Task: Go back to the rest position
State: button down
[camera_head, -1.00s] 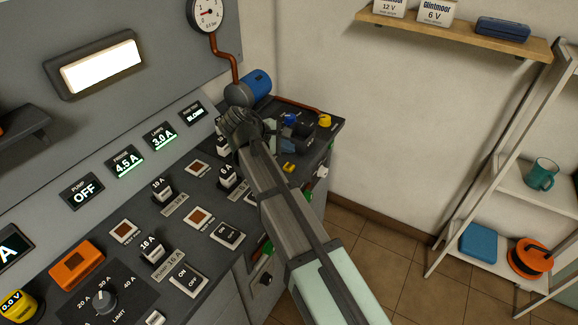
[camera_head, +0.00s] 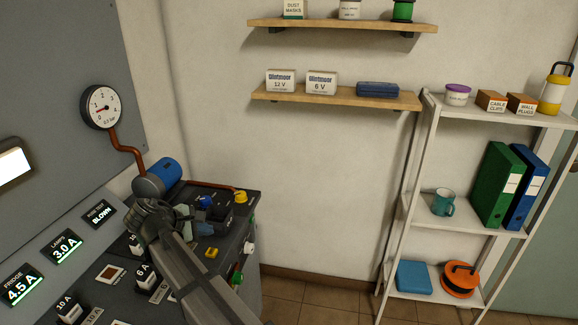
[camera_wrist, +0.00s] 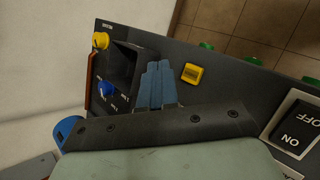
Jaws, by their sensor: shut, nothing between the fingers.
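My gripper (camera_wrist: 157,86) shows in the wrist view as blue fingers side by side, shut and empty. It is over the far end of the dark control desk (camera_head: 120,262), beside a dark raised box (camera_wrist: 124,66) and a blue knob (camera_wrist: 107,89). A yellow button (camera_wrist: 192,73) lies just right of the fingers in that view. In the head view my arm hides most of the gripper, near the blue pump motor (camera_head: 164,170). I cannot tell the gap between fingertips and desk.
A pressure gauge (camera_head: 101,107) with a copper pipe is on the grey panel. A yellow knob (camera_head: 241,196) stands at the desk's far corner. Wall shelves (camera_head: 335,97) and a white rack (camera_head: 408,210) with a teal mug (camera_head: 443,202) stand right. Tiled floor is clear between desk and rack.

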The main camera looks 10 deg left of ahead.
jog(key=w+d+f+m+g, duration=0.25)
jog(key=d+f, duration=0.35)
jog(key=d, duration=0.4)
jog(key=w+d+f+m+g, duration=0.1)
jog(key=w+d+f+m, duration=0.25)
jog(key=d+f, duration=0.45)
jog(key=w+d+f+m+g, duration=0.25)
jog(key=d+f, duration=0.25)
jog(key=d, duration=0.6)
jog(key=s+d+f+m+g+y, duration=0.1)
jog(key=s+d+f+m, duration=0.3)
jog(key=d, duration=0.5)
jog(key=s+d+f+m+g+y, duration=0.1)
jog(key=s+d+f+m+y, duration=0.15)
jog(key=d+f+m, duration=0.4)
jog(key=s+d+f+m, duration=0.3)
jog(key=d, duration=0.7)
jog(key=s+f+g, duration=0.3)
jog(key=s+f, duration=0.7)
jog(key=s, duration=0.5)
jog(key=s+f+g, duration=0.4)
jog(key=s+f, duration=0.7)
jog(key=s, duration=0.4)
